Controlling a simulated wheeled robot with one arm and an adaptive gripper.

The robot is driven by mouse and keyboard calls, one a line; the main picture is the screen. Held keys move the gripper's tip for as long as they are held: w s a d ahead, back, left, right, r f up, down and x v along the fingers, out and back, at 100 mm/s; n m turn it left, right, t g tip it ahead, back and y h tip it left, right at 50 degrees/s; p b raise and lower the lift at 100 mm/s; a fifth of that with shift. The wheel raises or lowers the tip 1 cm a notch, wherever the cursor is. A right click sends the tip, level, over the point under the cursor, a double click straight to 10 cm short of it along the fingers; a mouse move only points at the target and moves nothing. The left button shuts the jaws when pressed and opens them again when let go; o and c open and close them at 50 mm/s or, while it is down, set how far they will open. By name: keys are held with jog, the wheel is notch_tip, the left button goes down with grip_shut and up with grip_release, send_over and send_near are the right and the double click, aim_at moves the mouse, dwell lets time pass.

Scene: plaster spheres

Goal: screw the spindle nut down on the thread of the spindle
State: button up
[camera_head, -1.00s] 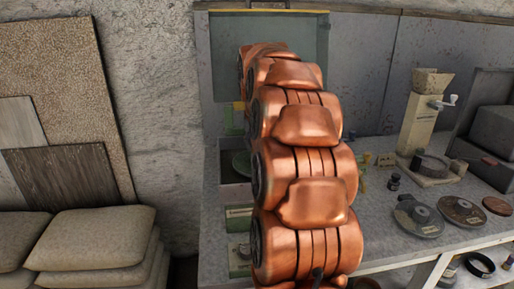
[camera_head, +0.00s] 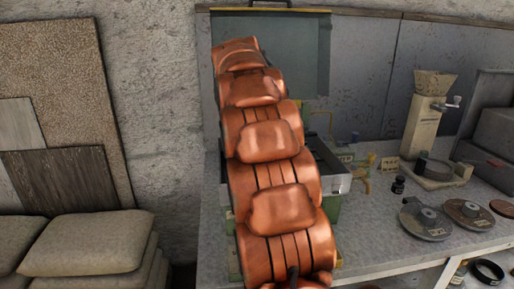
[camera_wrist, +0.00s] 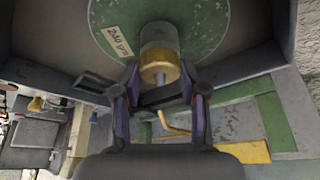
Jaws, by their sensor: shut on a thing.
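In the wrist view, the brass-coloured spindle nut (camera_wrist: 158,72) sits around the spindle (camera_wrist: 160,37), a grey cylinder rising from the middle of a green disc (camera_wrist: 112,22) with printed lettering. A thin grey end of the spindle shows on the near side of the nut. My gripper (camera_wrist: 160,74) has one finger on each side of the nut and is shut on it. The thread itself is too small to make out. In the head view, my arm hides the gripper, nut and spindle.
The machine's raised grey-green lid (camera_head: 300,50) stands behind my arm. A bench (camera_head: 375,235) carries a hand-cranked grinder (camera_head: 425,120), a small dark jar (camera_head: 398,185) and round discs (camera_head: 425,220) on the right. Stacked sacks (camera_head: 90,245) lie at the left. The bench front is fairly clear.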

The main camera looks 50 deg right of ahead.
jog(key=shift+s+d+f+m+g+b, duration=0.15)
jog(key=shift+d+m+g+b, duration=0.1)
jog(key=shift+m, duration=0.35)
jog(key=shift+s+d+m+g+b, duration=0.1)
jog(key=shift+m+g+b, duration=0.15)
jog(key=shift+m, duration=0.35)
jog(key=shift+c, duration=0.5)
jog(key=shift+m+g, duration=0.4)
jog(key=shift+m, duration=0.8)
grip_shut()
jog(key=shift+s+m+g, duration=0.1)
jog(key=shift+m+g, duration=0.3)
jog(key=shift+m, duration=0.4)
jog(key=o, duration=0.9)
grip_release()
jog(key=shift+s, duration=0.1)
jog(key=shift+o, duration=0.8)
jog(key=shift+s+d, duration=0.1)
jog(key=shift+o, duration=1.4)
jog(key=shift+a+r, duration=0.2)
jog(key=shift+w, duration=0.2)
jog(key=shift+w+a, duration=0.1)
jog(key=shift+c, duration=1.4)
